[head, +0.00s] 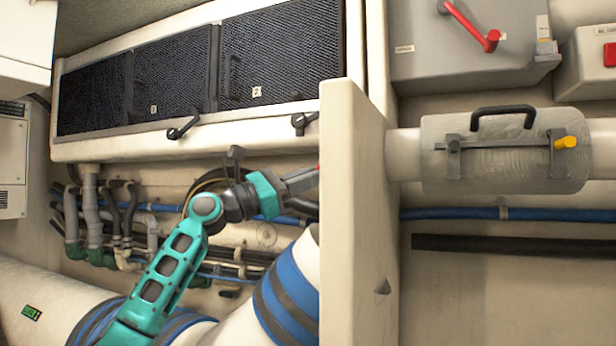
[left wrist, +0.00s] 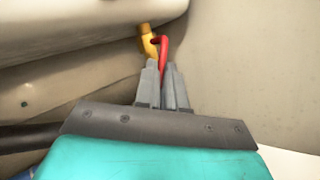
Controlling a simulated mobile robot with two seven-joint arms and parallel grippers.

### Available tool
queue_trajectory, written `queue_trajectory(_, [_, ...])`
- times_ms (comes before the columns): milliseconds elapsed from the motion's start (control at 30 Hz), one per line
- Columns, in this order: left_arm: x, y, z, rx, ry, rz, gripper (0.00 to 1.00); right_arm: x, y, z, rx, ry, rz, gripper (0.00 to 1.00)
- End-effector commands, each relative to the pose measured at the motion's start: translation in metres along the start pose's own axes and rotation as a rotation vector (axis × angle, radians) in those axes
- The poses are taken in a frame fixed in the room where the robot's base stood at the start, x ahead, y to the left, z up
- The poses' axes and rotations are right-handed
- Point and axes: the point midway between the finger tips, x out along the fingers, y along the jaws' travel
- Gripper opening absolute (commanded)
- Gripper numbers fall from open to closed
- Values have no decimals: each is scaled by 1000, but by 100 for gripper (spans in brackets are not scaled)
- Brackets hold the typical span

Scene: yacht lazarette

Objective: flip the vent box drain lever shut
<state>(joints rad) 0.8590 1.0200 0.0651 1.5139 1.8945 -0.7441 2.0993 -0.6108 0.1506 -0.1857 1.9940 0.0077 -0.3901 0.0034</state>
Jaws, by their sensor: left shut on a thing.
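The vent box (head: 87,142) is the long pale box with black grilles at the upper left of the head view. In the left wrist view, a brass valve (left wrist: 147,40) sits under a pale rounded edge, with a red lever (left wrist: 164,44) that hangs down from it. My left gripper (left wrist: 163,68) is shut on the lower end of this red lever. In the head view, my left gripper (head: 308,180) reaches behind the pale upright panel, which hides the valve. Only a sliver of red shows at its edge. My right gripper is in neither view.
The pale upright panel (head: 347,220) stands just right of my left gripper. Blue-banded ducting (head: 285,295) and several hoses (head: 125,205) lie around my left arm. Right of the panel are a grey box with another red lever (head: 470,27) and a grey cylinder with a yellow knob (head: 567,142).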

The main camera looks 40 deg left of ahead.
Motion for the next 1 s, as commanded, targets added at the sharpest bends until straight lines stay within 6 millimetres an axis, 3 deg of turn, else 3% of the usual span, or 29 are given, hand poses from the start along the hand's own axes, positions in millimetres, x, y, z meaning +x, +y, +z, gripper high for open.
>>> queue_trajectory(300, [0, 13, 13, 132, 116, -105, 0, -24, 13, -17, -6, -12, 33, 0])
queue_trajectory(600, [-3, 20, 17, 274, 233, -214, 0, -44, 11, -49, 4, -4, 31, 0])
queue_trajectory(1000, [-4, 22, 19, 370, 314, -292, 0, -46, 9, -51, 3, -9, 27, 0])
